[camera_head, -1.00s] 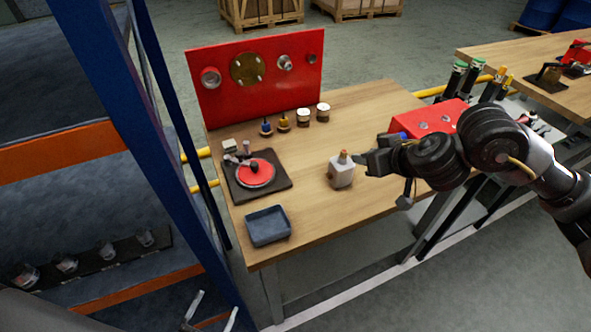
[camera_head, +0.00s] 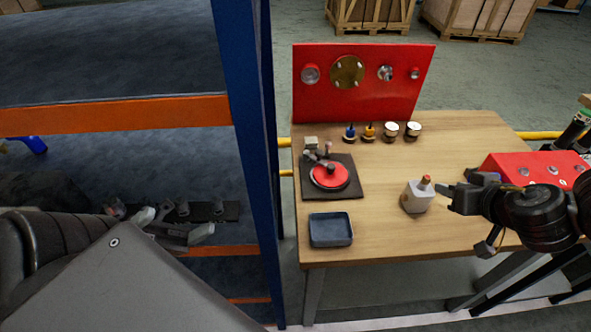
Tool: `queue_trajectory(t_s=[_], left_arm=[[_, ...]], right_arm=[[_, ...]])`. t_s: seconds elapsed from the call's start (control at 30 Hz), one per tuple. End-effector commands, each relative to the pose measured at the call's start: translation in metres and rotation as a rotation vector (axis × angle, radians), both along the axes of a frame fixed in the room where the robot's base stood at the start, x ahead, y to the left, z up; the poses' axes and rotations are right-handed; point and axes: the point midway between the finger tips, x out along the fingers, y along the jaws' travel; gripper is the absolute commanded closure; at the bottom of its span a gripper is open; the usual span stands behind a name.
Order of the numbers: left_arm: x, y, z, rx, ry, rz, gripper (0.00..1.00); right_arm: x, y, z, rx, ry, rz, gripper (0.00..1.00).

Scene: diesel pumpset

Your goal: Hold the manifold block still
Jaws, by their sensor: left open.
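A small pale block with an orange-brown fitting on top (camera_head: 417,196) stands upright on the wooden workbench. A red block with round silver ports (camera_head: 530,168) sits at the bench's right side. I cannot tell for sure which one is the manifold block. My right gripper (camera_head: 453,196) is just right of the pale block, pointing at it; contact and jaw gap are unclear. My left gripper (camera_head: 174,223) is open at lower left, in front of the blue rack's shelf and far from both blocks. My grey arm link hides part of it.
The rack's blue upright (camera_head: 252,150) stands between my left gripper and the bench. A dark tray (camera_head: 331,243), a mat with a red disc (camera_head: 330,176), small capped parts (camera_head: 391,130) and a red upright panel (camera_head: 310,100) are on the bench. Its front middle is clear.

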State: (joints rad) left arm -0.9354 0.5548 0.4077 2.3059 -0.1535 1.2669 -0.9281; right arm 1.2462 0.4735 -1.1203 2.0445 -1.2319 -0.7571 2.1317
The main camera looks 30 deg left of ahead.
Motion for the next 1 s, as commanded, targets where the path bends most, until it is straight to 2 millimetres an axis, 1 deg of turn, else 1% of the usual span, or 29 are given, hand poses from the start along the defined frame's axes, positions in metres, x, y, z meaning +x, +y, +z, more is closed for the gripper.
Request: queue_trajectory(t_s=[0.03,0.17,0.2,0.27,0.33,0.4,0.53,0.63,0.83,1.0], left_arm=[[0.02,0.009,0.001,0.106,-0.027,0.039,0.2],[0.071,0.029,0.01,0.354,-0.125,0.171,0.2],[0.087,0.034,0.014,0.422,-0.161,0.21,0.2],[0.113,0.041,0.021,0.517,-0.216,0.271,0.2],[0.146,0.048,0.03,0.615,-0.279,0.35,0.2],[0.176,0.053,0.034,0.669,-0.308,0.423,0.2],[0.217,0.054,0.027,0.69,-0.288,0.501,0.2],[0.245,0.05,0.017,0.688,-0.246,0.539,0.2],[0.304,0.036,-0.005,0.708,-0.161,0.599,0.2],[0.353,0.023,-0.022,0.763,-0.1,0.643,0.2]], right_arm=[[0.0,0.0,0.0,0.0,0.0,0.0,0.64],[0.0,0.0,0.0,0.0,0.0,0.0,0.64],[0.0,0.0,0.0,0.0,0.0,0.0,0.64],[0.0,0.0,0.0,0.0,0.0,0.0,0.64],[0.0,0.0,0.0,0.0,0.0,0.0,0.64],[0.0,0.0,0.0,0.0,0.0,0.0,0.64],[0.0,0.0,0.0,0.0,0.0,0.0,0.64],[0.0,0.0,0.0,0.0,0.0,0.0,0.64],[0.0,0.0,0.0,0.0,0.0,0.0,0.64],[0.0,0.0,0.0,0.0,0.0,0.0,0.64]])
